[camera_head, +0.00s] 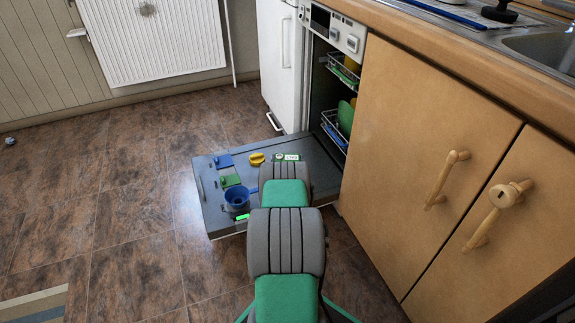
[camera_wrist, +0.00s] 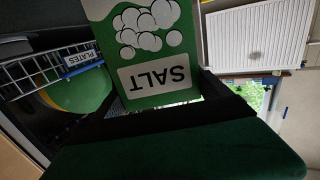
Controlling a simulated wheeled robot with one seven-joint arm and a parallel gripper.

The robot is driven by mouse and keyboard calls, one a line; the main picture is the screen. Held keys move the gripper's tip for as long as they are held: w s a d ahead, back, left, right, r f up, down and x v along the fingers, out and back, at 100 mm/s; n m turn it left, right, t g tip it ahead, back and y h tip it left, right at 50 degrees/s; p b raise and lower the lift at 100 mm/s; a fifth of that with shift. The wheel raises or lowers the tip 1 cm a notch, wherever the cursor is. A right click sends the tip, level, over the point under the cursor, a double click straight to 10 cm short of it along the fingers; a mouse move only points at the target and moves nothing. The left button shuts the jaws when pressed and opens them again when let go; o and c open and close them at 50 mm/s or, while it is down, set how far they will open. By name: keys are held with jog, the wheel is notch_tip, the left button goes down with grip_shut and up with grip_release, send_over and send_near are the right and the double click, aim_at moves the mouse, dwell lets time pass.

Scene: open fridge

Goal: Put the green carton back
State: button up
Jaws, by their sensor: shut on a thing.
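The green carton (camera_wrist: 160,45) fills the upper middle of the wrist view. It is green, with white round shapes and a white label reading SALT, upside down in the picture. My gripper (camera_wrist: 165,100) is shut on its near end, with dark jaws around it. In the head view my arm reaches over the dark open dishwasher door (camera_head: 218,222) and hides my gripper. A small green and white thing (camera_head: 286,157) shows just past the arm; I cannot tell whether it is part of the carton.
The dishwasher racks (camera_head: 334,130) hold green and yellow dishes; one carries a PLATES label (camera_wrist: 83,58). On the door are a blue funnel (camera_head: 237,197), a yellow cap (camera_head: 256,158), a blue piece (camera_head: 223,161) and a green piece (camera_head: 230,180). Wooden cupboards (camera_head: 430,150) stand right. Floor at left is mostly clear.

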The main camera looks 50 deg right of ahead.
jog(key=shift+r, duration=0.2)
jog(key=shift+f, duration=0.15)
jog(key=o, duration=1.9)
